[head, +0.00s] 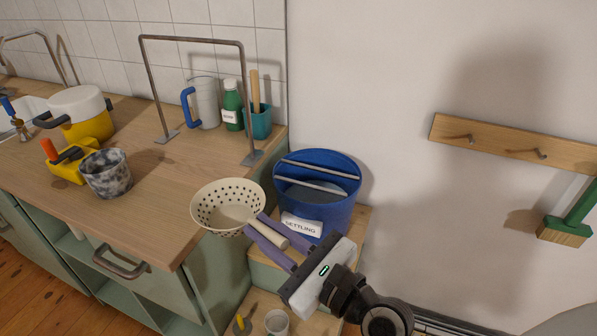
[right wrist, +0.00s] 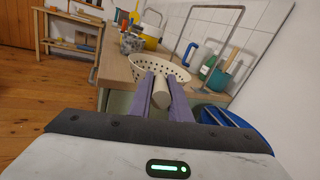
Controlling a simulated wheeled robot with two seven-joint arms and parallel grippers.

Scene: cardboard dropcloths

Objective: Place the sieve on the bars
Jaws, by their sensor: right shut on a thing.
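The cream sieve (head: 228,205) with rows of holes is held in the air by its handle, near the counter's right corner in the head view. It also shows ahead of the fingers in the right wrist view (right wrist: 157,66). My right gripper (head: 262,227) has its purple fingers shut on the sieve's handle. Two pale bars (head: 318,171) lie across the top of a blue bucket (head: 318,210) labelled SETTLING. The sieve is to the left of the bucket, and the bars carry nothing. My left gripper is not in view.
The bucket stands on a wooden-topped step (head: 352,232) beside the wooden counter (head: 160,200). A metal frame (head: 243,95) stands on the counter near a jug (head: 206,103), a green bottle (head: 232,105) and a teal pot (head: 259,124). A mottled cup (head: 107,175) stands further left.

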